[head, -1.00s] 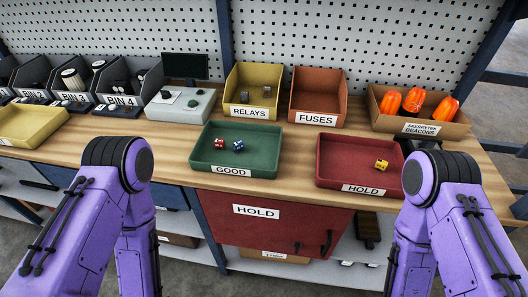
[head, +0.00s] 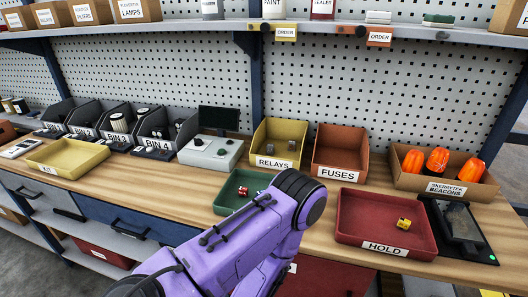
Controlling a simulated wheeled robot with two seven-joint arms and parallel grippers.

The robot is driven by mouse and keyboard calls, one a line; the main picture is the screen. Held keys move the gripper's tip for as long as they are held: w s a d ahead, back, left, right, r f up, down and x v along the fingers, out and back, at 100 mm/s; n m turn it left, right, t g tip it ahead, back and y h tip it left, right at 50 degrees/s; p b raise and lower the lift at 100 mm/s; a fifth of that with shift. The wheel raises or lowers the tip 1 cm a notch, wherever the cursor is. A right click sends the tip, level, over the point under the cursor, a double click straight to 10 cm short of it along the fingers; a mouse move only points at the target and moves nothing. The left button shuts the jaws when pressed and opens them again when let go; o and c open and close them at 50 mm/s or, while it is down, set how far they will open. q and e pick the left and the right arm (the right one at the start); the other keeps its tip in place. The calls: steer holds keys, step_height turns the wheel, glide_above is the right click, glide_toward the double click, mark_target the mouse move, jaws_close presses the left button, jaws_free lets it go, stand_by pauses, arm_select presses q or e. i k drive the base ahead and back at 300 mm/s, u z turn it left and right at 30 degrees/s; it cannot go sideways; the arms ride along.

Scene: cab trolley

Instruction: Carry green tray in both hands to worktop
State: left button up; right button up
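The green tray (head: 228,200) sits on the wooden worktop (head: 180,190), left of the red HOLD tray. One of my purple arms crosses in front of it and hides its right and front parts, including its label. A small red part (head: 243,191) lies in the green tray; what else lies there is mostly hidden by the arm. Neither gripper shows in the head view, so I cannot see whether either touches the tray.
The red HOLD tray (head: 350,229) holds a yellow part (head: 403,224). Behind stand the yellow RELAYS bin (head: 273,163), orange FUSES bin (head: 338,174) and beacons box (head: 400,179). A dark device (head: 463,225) lies at right. Bare worktop lies between the yellow tray (head: 45,155) and green tray.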

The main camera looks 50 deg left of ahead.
mark_target(157, 183)
steer(key=k, duration=0.9)
steer(key=u, duration=1.05)
steer(key=i, duration=0.4)
steer(key=u, duration=0.05)
